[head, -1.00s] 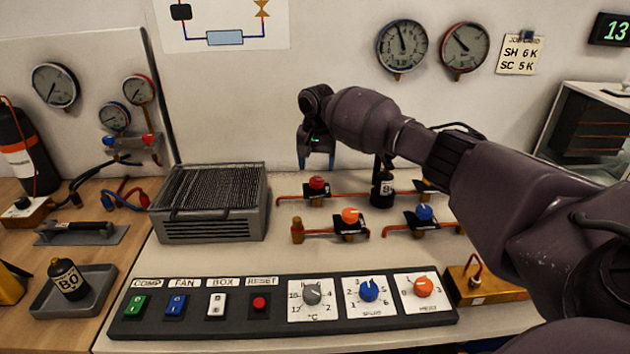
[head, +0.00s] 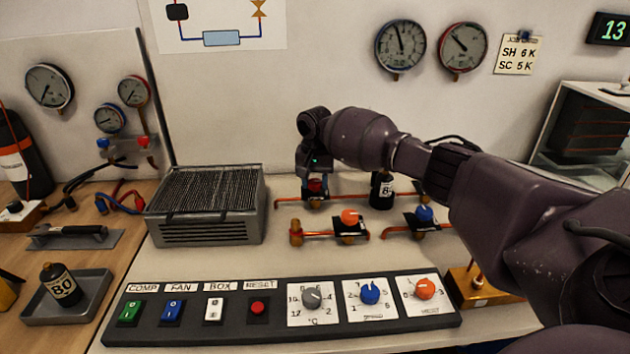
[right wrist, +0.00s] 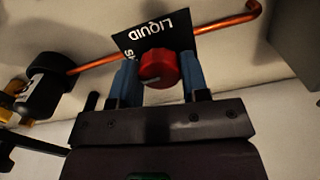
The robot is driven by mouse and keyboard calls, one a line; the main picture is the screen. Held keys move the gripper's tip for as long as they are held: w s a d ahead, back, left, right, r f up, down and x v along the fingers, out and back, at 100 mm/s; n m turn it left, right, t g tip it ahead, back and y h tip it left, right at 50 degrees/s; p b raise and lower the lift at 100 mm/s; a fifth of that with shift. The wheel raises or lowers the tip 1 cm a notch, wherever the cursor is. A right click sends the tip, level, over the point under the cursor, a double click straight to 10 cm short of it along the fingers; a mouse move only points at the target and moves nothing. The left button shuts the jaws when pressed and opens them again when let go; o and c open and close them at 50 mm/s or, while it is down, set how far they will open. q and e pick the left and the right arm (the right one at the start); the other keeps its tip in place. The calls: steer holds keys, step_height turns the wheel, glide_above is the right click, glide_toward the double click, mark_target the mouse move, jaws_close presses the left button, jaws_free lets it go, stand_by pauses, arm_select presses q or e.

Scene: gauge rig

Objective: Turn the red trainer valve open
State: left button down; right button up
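The red trainer valve shows as a round red knob (right wrist: 160,69) in front of a dark plate lettered LIQUID, on a copper pipe, in the right wrist view. In the head view the red knob (head: 315,186) is partly covered by my right gripper (head: 314,188). My right gripper (right wrist: 159,81) has one blue finger on each side of the knob. The fingers look very close to its sides, but whether they press on it I cannot tell. A pale pointer mark shows on the knob. My left gripper is not in view.
An orange-knob valve (head: 350,217) and a blue-knob valve (head: 424,214) stand in front of it. A black bottle (head: 381,190) stands close on the right. A grey finned unit (head: 207,205) is on the left, and a control panel (head: 200,333) runs along the front.

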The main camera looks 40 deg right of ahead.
steer(key=shift+c, duration=1.1)
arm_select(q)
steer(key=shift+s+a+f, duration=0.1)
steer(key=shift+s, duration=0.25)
